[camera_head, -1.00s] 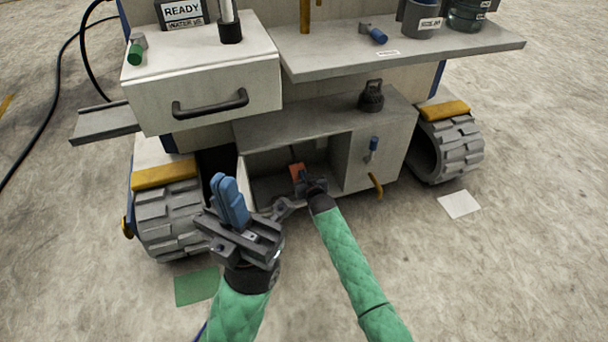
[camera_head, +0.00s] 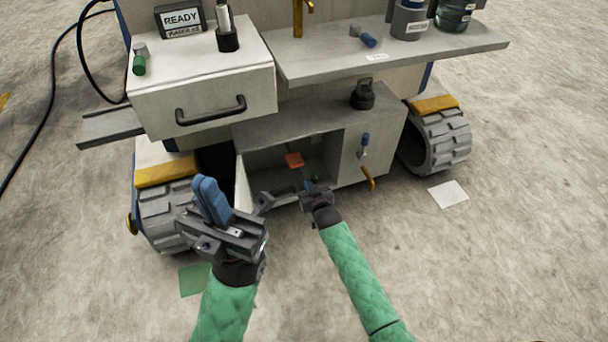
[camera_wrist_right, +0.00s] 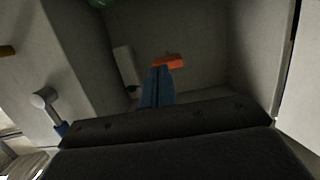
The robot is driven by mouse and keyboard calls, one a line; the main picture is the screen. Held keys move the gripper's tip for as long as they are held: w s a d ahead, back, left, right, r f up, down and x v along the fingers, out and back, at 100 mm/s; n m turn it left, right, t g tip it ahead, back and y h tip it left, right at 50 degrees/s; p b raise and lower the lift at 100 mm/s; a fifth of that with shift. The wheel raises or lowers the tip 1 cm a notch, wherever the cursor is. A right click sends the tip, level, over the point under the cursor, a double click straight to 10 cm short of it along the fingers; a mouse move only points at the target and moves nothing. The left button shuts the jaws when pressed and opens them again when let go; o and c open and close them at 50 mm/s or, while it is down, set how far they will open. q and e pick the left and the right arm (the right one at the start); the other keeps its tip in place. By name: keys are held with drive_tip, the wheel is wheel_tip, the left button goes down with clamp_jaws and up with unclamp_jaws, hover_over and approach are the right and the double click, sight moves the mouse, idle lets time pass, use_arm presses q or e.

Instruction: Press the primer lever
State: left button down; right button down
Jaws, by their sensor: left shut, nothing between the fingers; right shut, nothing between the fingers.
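An orange paddle (camera_head: 294,160), which looks like the primer lever, is inside the open bay (camera_head: 246,182) low on the machine. In the right wrist view the orange paddle (camera_wrist_right: 168,62) shows just beyond my blue fingertips. My right gripper (camera_head: 309,184) is shut and empty at the bay's front opening, below and right of the paddle. In the right wrist view its shut fingers (camera_wrist_right: 159,70) overlap the paddle's lower edge, but the head view shows a gap. My left gripper (camera_head: 204,182) is shut and empty, raised in front of the left wheel.
The bay's right wall carries a blue-handled lever (camera_head: 365,139) and a yellow handle (camera_head: 368,179). A small green part (camera_head: 315,178) is beside my right fingers. A drawer (camera_head: 200,105) and a shelf (camera_head: 400,55) overhang. Wheels (camera_head: 440,140) flank the bay.

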drive_tip(key=shift+s+d+f, duration=0.1)
drive_tip(key=shift+s+d, duration=0.2)
drive_tip(key=shift+s, duration=0.55)
idle(0.3)
